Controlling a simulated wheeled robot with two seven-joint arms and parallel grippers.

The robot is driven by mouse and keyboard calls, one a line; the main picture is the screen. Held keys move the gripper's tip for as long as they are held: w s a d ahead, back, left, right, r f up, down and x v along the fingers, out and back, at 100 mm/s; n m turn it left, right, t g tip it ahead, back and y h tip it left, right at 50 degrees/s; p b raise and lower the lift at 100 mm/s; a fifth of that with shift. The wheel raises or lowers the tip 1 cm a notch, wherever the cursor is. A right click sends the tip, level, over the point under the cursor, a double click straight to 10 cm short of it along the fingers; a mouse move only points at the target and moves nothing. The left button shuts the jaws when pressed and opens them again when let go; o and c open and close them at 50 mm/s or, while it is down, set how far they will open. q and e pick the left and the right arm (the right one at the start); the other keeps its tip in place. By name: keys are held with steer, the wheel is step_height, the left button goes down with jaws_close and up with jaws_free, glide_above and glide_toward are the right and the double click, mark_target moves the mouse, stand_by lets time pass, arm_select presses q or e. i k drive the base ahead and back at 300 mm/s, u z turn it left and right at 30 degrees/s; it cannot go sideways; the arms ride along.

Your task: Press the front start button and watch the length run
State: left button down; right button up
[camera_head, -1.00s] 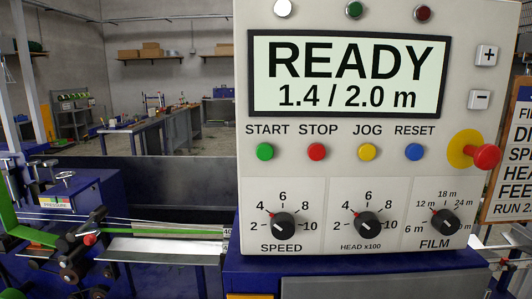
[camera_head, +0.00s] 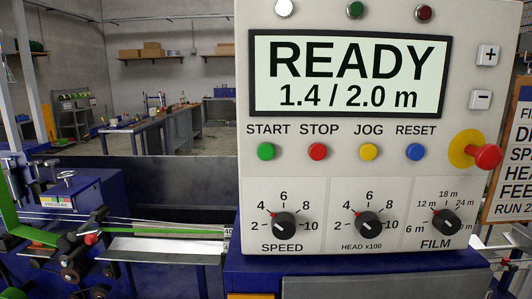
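The control panel (camera_head: 340,170) fills the right half of the head view. Its display (camera_head: 348,76) reads "READY" and "1.4 / 2.0 m". The green START button (camera_head: 266,151) is at the left of a row with the red STOP button (camera_head: 318,151), the yellow JOG button (camera_head: 368,151) and the blue RESET button (camera_head: 415,152). Above the display are a white lamp (camera_head: 284,7), a dark green lamp (camera_head: 356,9) and a dark red lamp (camera_head: 425,11). Neither of my grippers is in view.
A red emergency knob (camera_head: 487,156) sticks out at the panel's right. SPEED (camera_head: 284,225), HEAD (camera_head: 371,226) and FILM (camera_head: 445,223) dials sit below the buttons. Benches (camera_head: 150,133) stand behind.

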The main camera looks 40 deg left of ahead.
mark_target(265, 151)
steer(key=u, duration=1.3)
steer(key=k, duration=0.5)
steer(key=z, duration=1.15)
